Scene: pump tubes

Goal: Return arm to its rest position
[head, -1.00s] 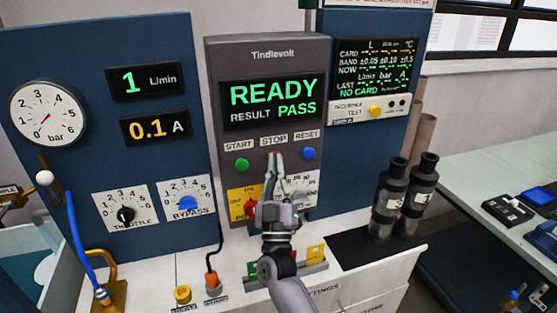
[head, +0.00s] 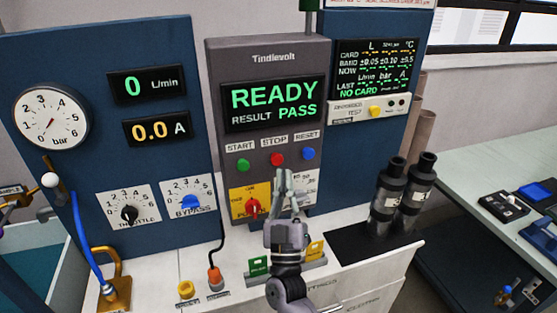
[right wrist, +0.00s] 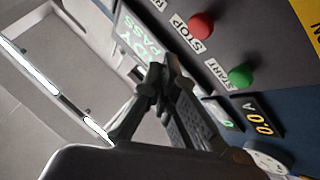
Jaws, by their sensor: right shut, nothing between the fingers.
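My right gripper (head: 284,176) is in front of the grey Tindlevolt panel (head: 262,52) in the head view, fingers up and shut with nothing between them. Its fingertips are just below the red STOP button (head: 278,159) in the picture. The green START button (head: 243,165) and blue RESET button (head: 309,153) are to either side. In the right wrist view the closed fingers (right wrist: 157,75) show against the panel, with the red STOP button (right wrist: 201,26) and green START button (right wrist: 241,76) apart from them. My left gripper is not in view.
Two dark cylinders (head: 415,190) stand on a black mat right of my right gripper. A red knob on a yellow plate (head: 238,202) is close at its left. The bench front (head: 365,275) is below. A side table (head: 480,165) holds small items.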

